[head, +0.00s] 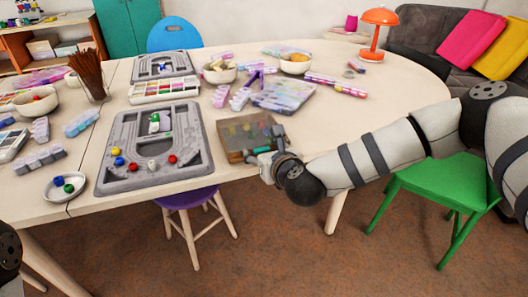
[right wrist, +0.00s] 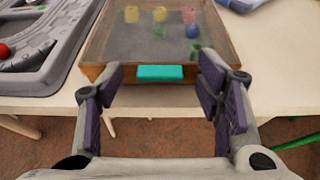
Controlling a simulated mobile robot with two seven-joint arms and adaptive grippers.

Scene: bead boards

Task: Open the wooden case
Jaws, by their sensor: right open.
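The wooden case (head: 248,133) lies on the table to the right of the near grey bead board. It has a wooden rim and a see-through lid that looks closed. In the right wrist view the case (right wrist: 92,70) shows several coloured pieces under the lid and a teal tab (right wrist: 160,72) on its near side. My right gripper (head: 258,155) is at the near edge of the case. In the right wrist view its fingers (right wrist: 162,90) are spread apart, one on each side of the tab, with nothing between them.
The near grey bead board (head: 190,170) with beads lies left of the case. Behind the case are a clear organiser box (head: 283,96) and a tray of coloured beads (head: 163,91). A purple stool (head: 187,199) stands under the table edge. The table right of the case is bare.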

